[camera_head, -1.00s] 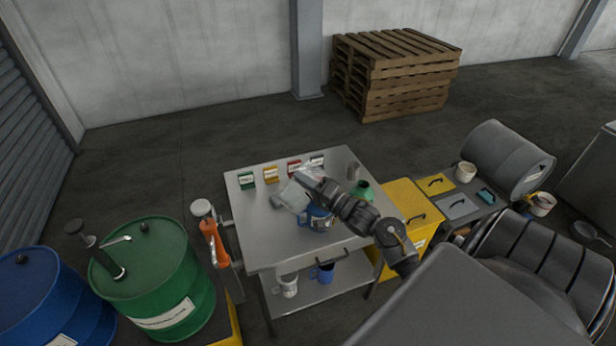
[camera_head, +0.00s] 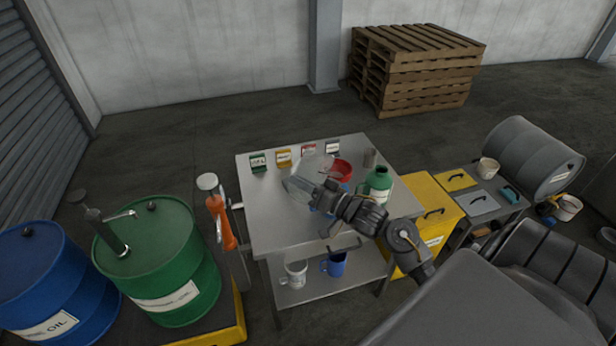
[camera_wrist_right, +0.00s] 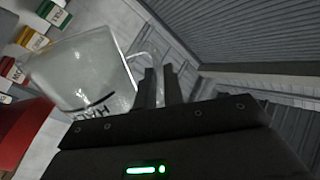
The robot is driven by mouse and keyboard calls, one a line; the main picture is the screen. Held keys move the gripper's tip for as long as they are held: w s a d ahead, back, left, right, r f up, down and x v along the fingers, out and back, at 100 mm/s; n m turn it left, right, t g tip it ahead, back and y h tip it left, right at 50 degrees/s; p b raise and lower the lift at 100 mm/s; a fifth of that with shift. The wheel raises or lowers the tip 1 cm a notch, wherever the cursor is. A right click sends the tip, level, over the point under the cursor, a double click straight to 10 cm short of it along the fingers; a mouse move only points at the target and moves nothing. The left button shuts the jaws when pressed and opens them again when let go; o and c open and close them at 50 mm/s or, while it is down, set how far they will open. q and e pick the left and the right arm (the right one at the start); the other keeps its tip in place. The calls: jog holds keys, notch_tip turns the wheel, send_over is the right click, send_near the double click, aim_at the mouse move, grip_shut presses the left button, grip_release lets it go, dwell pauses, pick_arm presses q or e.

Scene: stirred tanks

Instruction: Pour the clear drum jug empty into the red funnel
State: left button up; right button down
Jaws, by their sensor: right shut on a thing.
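The clear drum jug (camera_head: 302,184) is held tilted above the steel table, left of the red funnel (camera_head: 341,171). My right gripper (camera_head: 324,193) is shut on its handle side. In the right wrist view, the translucent jug (camera_wrist_right: 82,72) with dark lettering is left of my right gripper's fingers (camera_wrist_right: 160,88). The red funnel (camera_wrist_right: 18,135) is partly visible at the lower left edge there. The jug and funnel look apart in the head view. I see no stream and cannot tell the liquid level. My left gripper is not in view.
A green bottle (camera_head: 378,184) stands right of the funnel, close to my right arm. Several coloured label stands (camera_head: 283,158) line the table's back edge. A white mug (camera_head: 294,274) and a blue jug (camera_head: 337,264) are on the lower shelf. The table's left part is clear.

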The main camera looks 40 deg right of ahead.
jog(key=n+p, duration=0.1)
jog(key=n, duration=0.2)
jog(key=r+n+g+p, duration=0.1)
jog(key=n, duration=0.3)
jog(key=shift+r, duration=0.1)
